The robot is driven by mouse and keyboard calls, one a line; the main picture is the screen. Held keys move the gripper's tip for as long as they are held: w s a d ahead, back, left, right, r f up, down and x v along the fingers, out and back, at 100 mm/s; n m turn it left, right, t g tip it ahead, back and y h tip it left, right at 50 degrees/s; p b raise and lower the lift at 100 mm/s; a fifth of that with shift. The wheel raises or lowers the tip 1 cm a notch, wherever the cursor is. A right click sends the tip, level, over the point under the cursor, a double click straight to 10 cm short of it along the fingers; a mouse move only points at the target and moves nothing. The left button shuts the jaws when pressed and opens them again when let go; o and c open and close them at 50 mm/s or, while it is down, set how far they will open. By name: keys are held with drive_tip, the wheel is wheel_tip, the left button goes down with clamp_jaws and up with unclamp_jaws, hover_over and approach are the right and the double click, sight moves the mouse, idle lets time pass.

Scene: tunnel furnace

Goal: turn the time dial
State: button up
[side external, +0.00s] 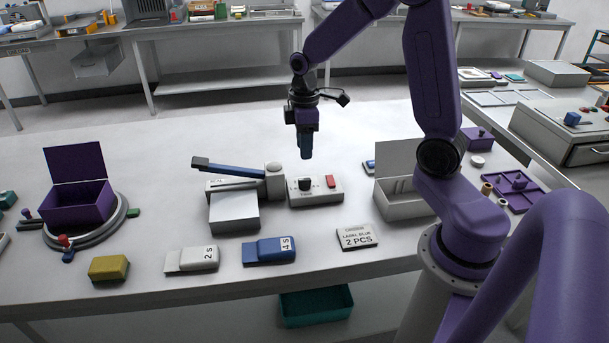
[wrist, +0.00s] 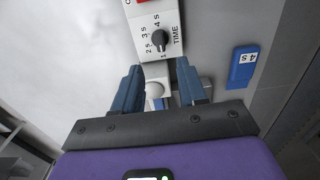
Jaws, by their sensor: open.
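The time dial is a black round knob (side external: 305,184) on a pale control box (side external: 325,194) in the middle of the table. In the wrist view the knob (wrist: 159,38) sits among the marks 1, 2 S, 3 S and 4 S, beside the word TIME. Its exact pointer setting is too small to tell. My gripper (side external: 306,154) points down above the box, apart from the knob. In the wrist view its two blue fingers (wrist: 160,78) are spread and empty, with the knob ahead of them.
A press with a blue-and-black lever (side external: 235,170) stands just left of the box. A red switch (side external: 331,181) is on the box's right. An open white bin (side external: 402,206) stands further right. Blue (side external: 270,250) and white (side external: 192,259) labelled blocks and a card (side external: 357,237) lie in front.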

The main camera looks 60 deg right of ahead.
sight(305, 179)
wheel_tip(305, 179, down, 10)
drive_tip(key=shift+r, duration=0.1)
idle(0.4)
clamp_jaws()
